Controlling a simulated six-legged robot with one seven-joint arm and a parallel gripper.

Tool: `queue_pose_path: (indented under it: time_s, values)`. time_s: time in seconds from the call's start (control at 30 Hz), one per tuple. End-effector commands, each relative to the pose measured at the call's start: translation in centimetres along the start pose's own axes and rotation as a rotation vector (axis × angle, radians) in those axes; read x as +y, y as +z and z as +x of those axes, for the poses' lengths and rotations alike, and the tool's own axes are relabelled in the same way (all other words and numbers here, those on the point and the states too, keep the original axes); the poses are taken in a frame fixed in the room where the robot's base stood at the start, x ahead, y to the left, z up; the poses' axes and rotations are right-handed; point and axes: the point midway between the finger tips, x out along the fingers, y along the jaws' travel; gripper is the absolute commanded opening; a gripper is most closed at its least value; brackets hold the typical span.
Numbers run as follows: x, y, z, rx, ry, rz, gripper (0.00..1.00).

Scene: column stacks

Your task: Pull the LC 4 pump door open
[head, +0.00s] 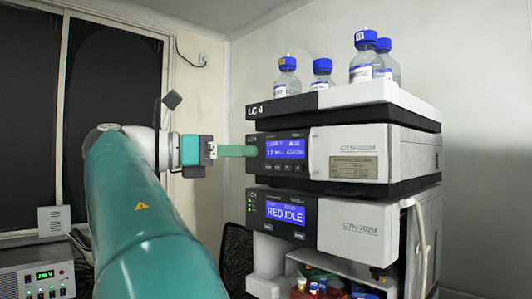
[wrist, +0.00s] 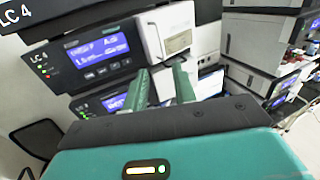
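The LC 4 stack's upper pump module has a dark panel with a blue display (head: 285,148) and a white door (head: 347,153) to its right, marked with a label plate. The door looks closed. In the wrist view the white door (wrist: 168,30) is beyond the fingers, with a narrow upright piece by its left edge. My gripper (head: 250,151) reaches in from the left, near the left edge of the display panel. In the wrist view my gripper (wrist: 160,80) has its two green fingers apart, with nothing seen held between them. Whether they touch the module cannot be told.
Several blue-capped bottles (head: 363,60) stand on the stack's top tray (head: 350,95). A lower module (head: 287,215) reads RED IDLE, above an open bay with coloured caps. A power unit (head: 37,280) is at lower left. More instruments (wrist: 262,40) stand at right in the wrist view.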

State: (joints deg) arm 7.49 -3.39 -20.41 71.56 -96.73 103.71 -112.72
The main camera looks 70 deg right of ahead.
Motion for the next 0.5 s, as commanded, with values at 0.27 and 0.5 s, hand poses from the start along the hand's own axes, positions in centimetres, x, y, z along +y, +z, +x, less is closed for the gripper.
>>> queue_pose_path:
  time_s: [0.27, 0.5]
  values:
    - [-0.2, 0.1, 2.9, 0.000, -0.009, 0.000, 0.27]
    - [-0.1, 0.1, 7.6, -0.001, -0.008, -0.001, 0.27]
